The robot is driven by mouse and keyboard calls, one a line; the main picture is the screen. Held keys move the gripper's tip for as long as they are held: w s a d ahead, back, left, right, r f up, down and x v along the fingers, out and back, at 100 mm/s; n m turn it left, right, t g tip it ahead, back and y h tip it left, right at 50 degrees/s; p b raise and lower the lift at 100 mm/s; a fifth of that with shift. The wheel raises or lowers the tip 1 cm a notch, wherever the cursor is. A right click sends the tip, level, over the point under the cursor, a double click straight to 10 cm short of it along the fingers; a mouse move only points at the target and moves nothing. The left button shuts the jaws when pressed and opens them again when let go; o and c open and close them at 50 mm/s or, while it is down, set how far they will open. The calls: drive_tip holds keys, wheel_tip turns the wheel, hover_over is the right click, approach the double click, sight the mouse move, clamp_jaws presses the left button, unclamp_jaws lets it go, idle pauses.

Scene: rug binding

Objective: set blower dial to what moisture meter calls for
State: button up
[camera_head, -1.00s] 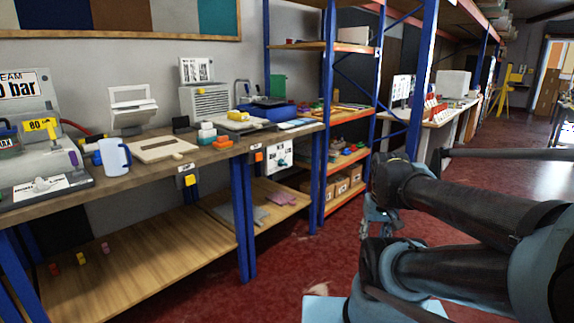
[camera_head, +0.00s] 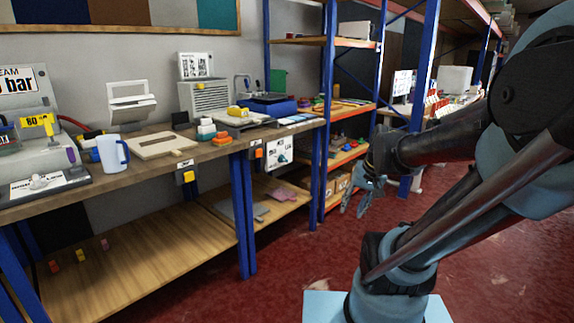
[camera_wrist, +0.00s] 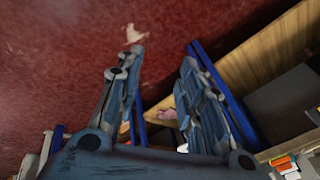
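A grey vented box (camera_head: 209,96), which looks like the blower, stands at the back of the workbench in the head view.
The wooden workbench (camera_head: 120,181) has blue legs and a lower shelf (camera_head: 140,262). Blue-framed racks stand behind my arm.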

drive_tip(key=w+a+r+m+t+y, duration=0.15)
drive_tip(key=w+a, duration=0.25)
drive_tip(key=w, duration=0.6)
drive_tip(key=w+a+m+t+y, duration=0.1)
drive_tip(key=w+a+m+y, duration=0.2)
drive_tip(key=w, duration=0.8)
drive_tip(key=w+a+r+m+t+y, duration=0.1)
drive_tip(key=w+a+y, duration=0.3)
drive_tip(key=w, duration=0.6)
drive_tip(key=m+t+y, duration=0.3)
drive_tip(key=m+t, duration=0.1)
drive_tip(key=m, duration=0.3)
approach(286, 160)
drive_tip(key=x, duration=0.9)
drive_tip(key=shift+s, duration=0.1)
